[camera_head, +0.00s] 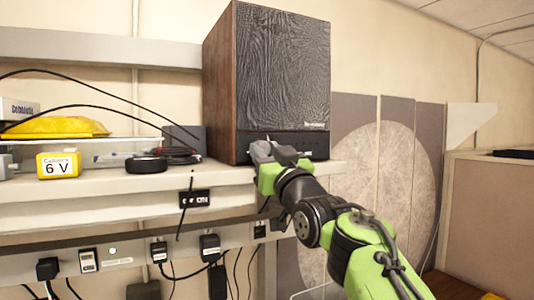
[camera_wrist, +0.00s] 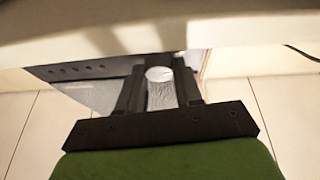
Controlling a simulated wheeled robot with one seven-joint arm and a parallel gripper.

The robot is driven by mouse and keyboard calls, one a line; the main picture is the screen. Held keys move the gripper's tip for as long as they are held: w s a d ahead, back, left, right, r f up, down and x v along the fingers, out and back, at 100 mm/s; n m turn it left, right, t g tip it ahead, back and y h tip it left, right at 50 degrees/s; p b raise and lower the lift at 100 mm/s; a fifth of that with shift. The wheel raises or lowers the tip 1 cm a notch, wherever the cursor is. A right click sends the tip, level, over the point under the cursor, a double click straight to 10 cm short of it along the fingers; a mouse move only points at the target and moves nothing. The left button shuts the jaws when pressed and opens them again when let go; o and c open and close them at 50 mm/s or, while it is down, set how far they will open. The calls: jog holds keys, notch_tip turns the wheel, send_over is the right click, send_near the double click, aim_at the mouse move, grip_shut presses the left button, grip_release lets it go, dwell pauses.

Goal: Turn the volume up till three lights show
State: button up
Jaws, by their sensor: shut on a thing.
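A large speaker (camera_head: 278,75) with a wood side and a dark textured front stands on the shelf. A dark control strip (camera_head: 312,146) runs along its lower front, partly hidden by my gripper (camera_head: 268,152). In the wrist view, my gripper (camera_wrist: 160,82) is shut on a pale round knob (camera_wrist: 158,74), with a dark finger on each side. Beside it, the control strip (camera_wrist: 105,68) carries a row of several small dark dots. I cannot make out any of them as lit. The knob is hidden in the head view.
The shelf (camera_head: 110,184) holds a yellow 6 V box (camera_head: 58,165), a black roll (camera_head: 146,165) and cables to the left. Plugs and adapters (camera_head: 209,247) hang on the rail below. Round-patterned panels (camera_head: 384,160) stand behind my arm.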

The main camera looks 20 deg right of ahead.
jog(key=shift+m, duration=0.6)
jog(key=m+h, duration=0.1)
jog(key=m, duration=0.2)
jog(key=m+h, duration=0.2)
jog(key=m, duration=0.2)
jog(key=m+g+h, duration=0.1)
jog(key=m+h, duration=0.1)
jog(key=m, duration=0.1)
jog(key=shift+a+r, duration=0.15)
jog(key=shift+a, duration=0.15)
jog(key=m+g+h+p, duration=0.1)
jog(key=m, duration=0.2)
jog(key=m+h+p, duration=0.1)
jog(key=m, duration=0.1)
jog(key=shift+r+m+g, duration=0.15)
jog(key=shift+m+g, duration=0.25)
jog(key=shift+m+g+p, duration=0.8)
jog(key=shift+m+g, duration=0.1)
jog(key=shift+m, duration=1.2)
